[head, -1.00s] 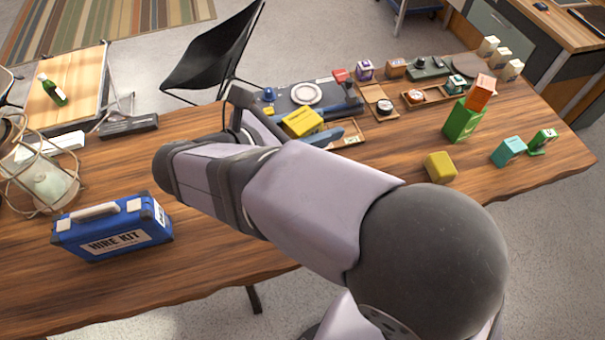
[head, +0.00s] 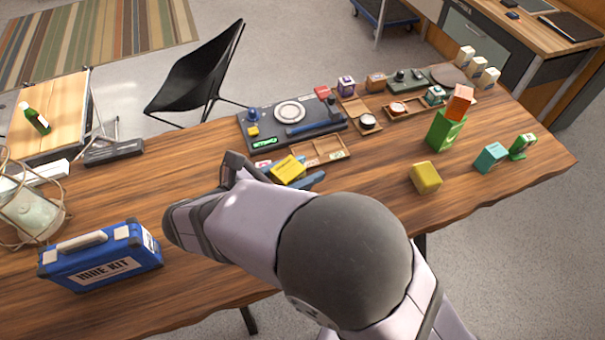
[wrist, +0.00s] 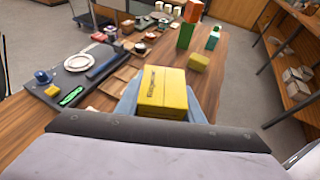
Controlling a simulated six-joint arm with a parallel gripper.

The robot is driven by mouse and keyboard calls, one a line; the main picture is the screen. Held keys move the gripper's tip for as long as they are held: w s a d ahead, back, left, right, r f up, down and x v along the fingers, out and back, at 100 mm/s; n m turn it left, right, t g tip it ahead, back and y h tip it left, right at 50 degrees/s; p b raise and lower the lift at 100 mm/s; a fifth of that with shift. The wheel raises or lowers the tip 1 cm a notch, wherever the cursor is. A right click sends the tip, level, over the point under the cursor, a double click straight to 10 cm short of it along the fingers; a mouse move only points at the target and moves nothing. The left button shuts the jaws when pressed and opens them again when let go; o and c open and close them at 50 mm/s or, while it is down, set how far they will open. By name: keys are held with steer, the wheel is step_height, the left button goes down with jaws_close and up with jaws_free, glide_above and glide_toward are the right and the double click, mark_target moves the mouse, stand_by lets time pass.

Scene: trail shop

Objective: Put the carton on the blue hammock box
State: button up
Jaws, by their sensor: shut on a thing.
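My gripper (head: 292,174) is shut on a yellow carton (head: 286,168) with dark print, held above the wooden table. In the wrist view the carton (wrist: 162,90) sits between the two blue fingers of my gripper (wrist: 164,105), roughly upright. I cannot read any label that names a hammock box. A small blue-green box (head: 490,158) stands at the right of the table, well away from the carton. A large blue case (head: 100,257) marked HIRE KIT stands at the left front.
A green box (head: 445,132) carries an orange box (head: 460,102). A yellow block (head: 425,177) and a green item (head: 523,147) stand nearby. Behind the carton are a dark tray (head: 255,140) and wooden trays (head: 331,148). A caged lantern (head: 30,208) stands left. The right front table is clear.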

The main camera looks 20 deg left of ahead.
steer(key=shift+f, duration=0.9)
steer(key=shift+f, duration=0.2)
steer(key=o, duration=1.1)
steer(key=shift+r, duration=0.1)
steer(key=shift+r, duration=0.15)
steer(key=b+v, duration=0.1)
steer(key=v, duration=1.1)
steer(key=shift+d+b, duration=0.1)
steer(key=shift+b, duration=0.25)
